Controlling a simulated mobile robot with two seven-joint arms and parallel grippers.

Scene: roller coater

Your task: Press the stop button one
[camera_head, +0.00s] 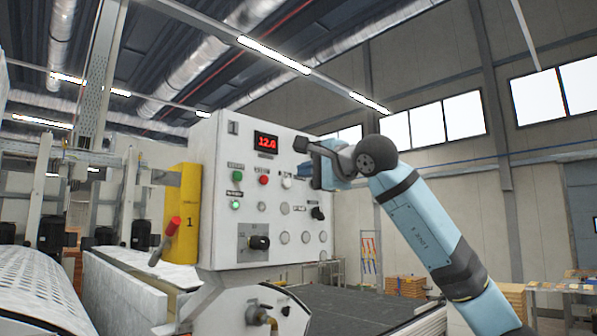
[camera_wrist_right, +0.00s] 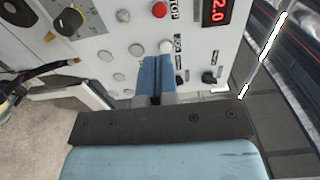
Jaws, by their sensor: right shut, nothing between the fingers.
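The control panel (camera_head: 222,130) is a white box with a red "12.0" display. The red stop button (camera_head: 263,180) sits below the display, between a green button (camera_head: 237,176) and a white button (camera_head: 286,183). In the right wrist view the red button (camera_wrist_right: 159,10) shows at the top edge beside a "STOP" label. My right gripper (camera_head: 316,172) is at the panel's right side, to the right of the red button. Its blue fingers (camera_wrist_right: 155,62) are shut and empty, with tips near the white button (camera_wrist_right: 166,47). Contact cannot be told. My left gripper is not in view.
Dark knobs (camera_wrist_right: 210,78) stick out of the panel near my right fingers. A lit green lamp (camera_head: 235,205) and a rotary switch (camera_head: 259,242) are lower down. A dark conveyor bed (camera_head: 345,305) lies behind.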

